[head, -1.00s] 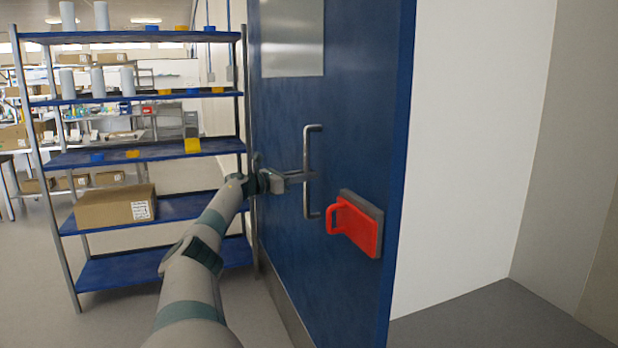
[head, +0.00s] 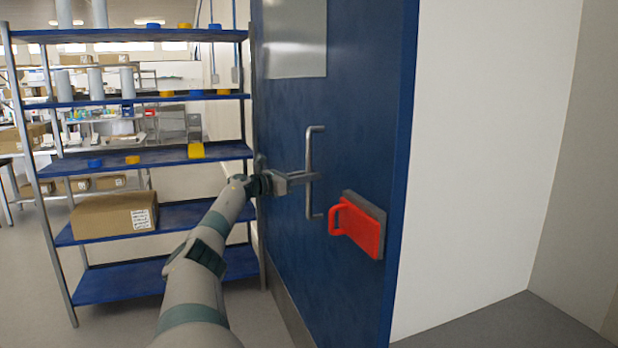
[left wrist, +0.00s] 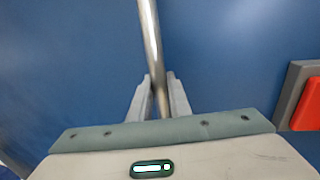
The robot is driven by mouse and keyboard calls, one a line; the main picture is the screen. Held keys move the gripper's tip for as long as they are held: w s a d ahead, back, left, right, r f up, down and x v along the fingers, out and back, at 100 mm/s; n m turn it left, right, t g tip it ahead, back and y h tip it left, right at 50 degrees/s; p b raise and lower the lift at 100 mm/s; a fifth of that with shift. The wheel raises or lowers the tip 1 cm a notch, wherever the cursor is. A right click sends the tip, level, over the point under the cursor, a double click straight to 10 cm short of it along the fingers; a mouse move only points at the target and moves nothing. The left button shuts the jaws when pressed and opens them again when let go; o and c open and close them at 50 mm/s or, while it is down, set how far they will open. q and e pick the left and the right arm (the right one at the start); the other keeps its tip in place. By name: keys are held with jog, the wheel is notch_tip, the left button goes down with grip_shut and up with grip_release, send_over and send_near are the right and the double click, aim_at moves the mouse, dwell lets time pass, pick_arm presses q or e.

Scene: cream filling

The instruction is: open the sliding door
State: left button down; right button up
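The blue sliding door (head: 355,100) stands in the middle of the head view, with a pale panel at its top. Its upright metal handle (head: 309,150) is a long bar, also in the left wrist view (left wrist: 151,35). My left gripper (head: 310,176) is at the handle's middle. In the left wrist view its two fingers (left wrist: 162,88) stand on either side of the bar, close against it. The lower part of the bar is hidden behind my wrist there. My right gripper does not show.
A red handle on a grey plate (head: 358,228) sits on the door, right of and below the bar. A blue shelf rack (head: 140,160) with a cardboard box (head: 105,216) stands close on the left. A white wall (head: 480,150) is on the right.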

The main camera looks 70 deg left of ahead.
pick_arm(q)
jog(key=c, duration=1.6)
grip_release()
jog(key=shift+f, duration=0.15)
jog(key=shift+c, duration=0.2)
jog(key=shift+s, duration=0.1)
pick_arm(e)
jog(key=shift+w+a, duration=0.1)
